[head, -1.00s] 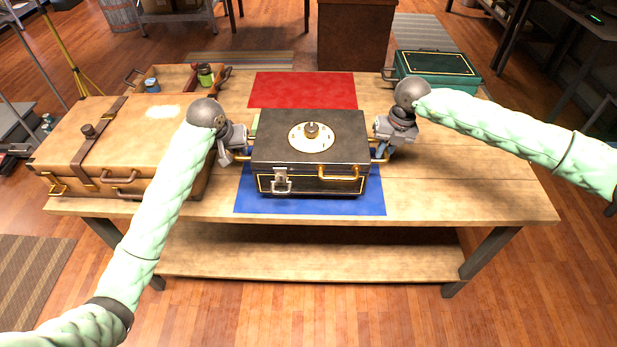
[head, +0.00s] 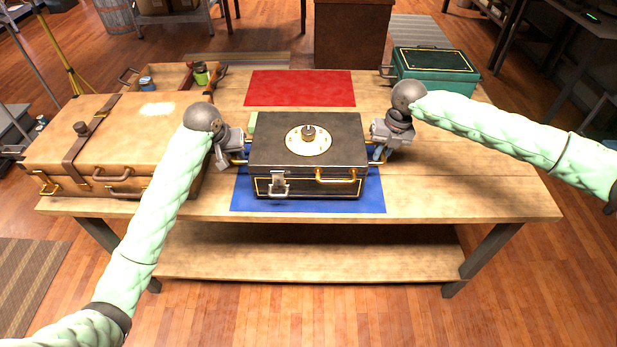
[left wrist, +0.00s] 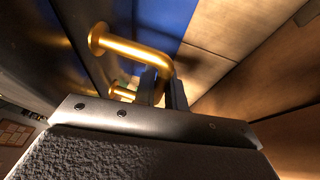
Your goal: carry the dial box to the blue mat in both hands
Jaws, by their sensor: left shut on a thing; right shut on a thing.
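The dial box (head: 270,152) is black with gold trim, a round cream dial (head: 309,140) on its lid, and a latch and gold handle in front. It is over the blue mat (head: 372,195), which shows around its sides and front edge. I cannot tell whether its base touches the mat. My left gripper (head: 236,158) is shut on the gold handle at the box's left side; that handle (left wrist: 128,48) shows between the fingers in the left wrist view. My right gripper (head: 380,152) is shut at the box's right side, its handle there mostly hidden.
A tan suitcase (head: 130,122) stands close to the left of my left gripper. A red mat (head: 300,88) lies behind the box. A green case (head: 436,72) is at the back right, and an open wooden tray (head: 172,76) at the back left. The table (head: 465,190) is clear on the right.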

